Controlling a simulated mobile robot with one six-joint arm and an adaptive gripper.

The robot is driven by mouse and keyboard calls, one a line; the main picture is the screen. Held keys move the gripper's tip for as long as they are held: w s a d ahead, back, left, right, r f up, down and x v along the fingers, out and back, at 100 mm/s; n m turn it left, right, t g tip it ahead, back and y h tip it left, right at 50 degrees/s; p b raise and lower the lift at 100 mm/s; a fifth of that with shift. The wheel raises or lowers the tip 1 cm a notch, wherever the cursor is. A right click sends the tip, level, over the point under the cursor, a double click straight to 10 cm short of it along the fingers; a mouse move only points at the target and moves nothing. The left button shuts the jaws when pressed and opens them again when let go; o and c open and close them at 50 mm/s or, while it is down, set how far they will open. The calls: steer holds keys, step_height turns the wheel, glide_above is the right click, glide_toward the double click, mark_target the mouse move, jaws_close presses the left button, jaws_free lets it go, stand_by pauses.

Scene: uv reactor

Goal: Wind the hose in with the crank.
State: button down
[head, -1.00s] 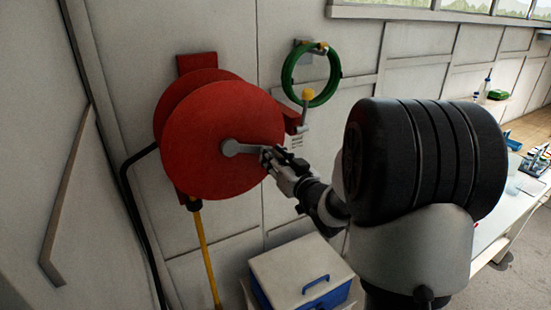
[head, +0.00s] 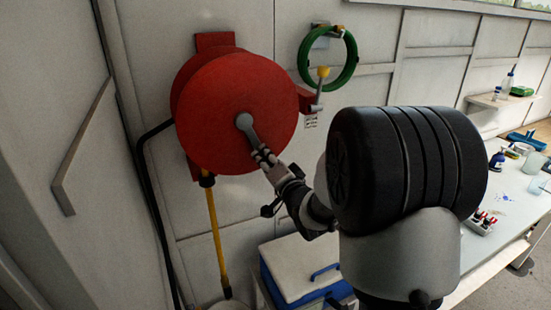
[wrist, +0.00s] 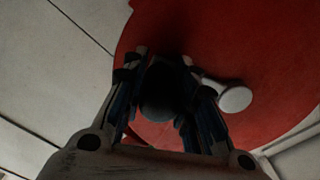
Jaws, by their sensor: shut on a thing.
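A red hose reel (head: 230,110) is mounted on the wall left of centre in the head view. Its grey crank arm (head: 247,130) points down and slightly right from the hub. My gripper (head: 266,160) is at the crank's outer end, shut on the crank handle. In the wrist view the dark handle (wrist: 160,98) sits between the two fingers, with the pale hub (wrist: 235,99) to its right on the red disc (wrist: 262,55). A yellow hose (head: 215,235) hangs from the reel's underside. Its lower end is at a pale container at the bottom edge.
A black hose (head: 145,190) runs down the wall at left. A blue box with a white lid (head: 300,265) is below my arm. A bench (head: 505,215) stands at right.

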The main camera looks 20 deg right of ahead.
mark_target(230, 158)
steer(key=a+m+b, duration=0.1)
steer(key=a, duration=0.1)
steer(key=a+f+m, duration=0.1)
steer(key=m, duration=0.1)
steer(key=a+m+b, duration=0.1)
steer(key=a+m, duration=0.1)
steer(key=shift+s+a+f+b, duration=0.1)
steer(key=shift+a+f+b, duration=0.2)
steer(key=shift+a, duration=0.05)
steer(key=shift+a+r+m+b, duration=0.2)
steer(key=shift+a+m+b, duration=0.2)
steer(key=shift+a+m, duration=0.65)
steer(key=shift+a+r+m, duration=0.3)
steer(key=shift+a+m, duration=0.1)
steer(key=shift+m, duration=0.35)
steer(key=shift+r, duration=0.1)
steer(key=c, duration=1.7)
jaws_free()
steer(key=shift+a, duration=0.1)
steer(key=o, duration=0.3)
steer(key=shift+a+r, duration=0.1)
steer(key=shift+a, duration=0.05)
steer(key=shift+o, duration=0.8)
steer(key=shift+d, duration=0.25)
steer(key=shift+s, duration=0.1)
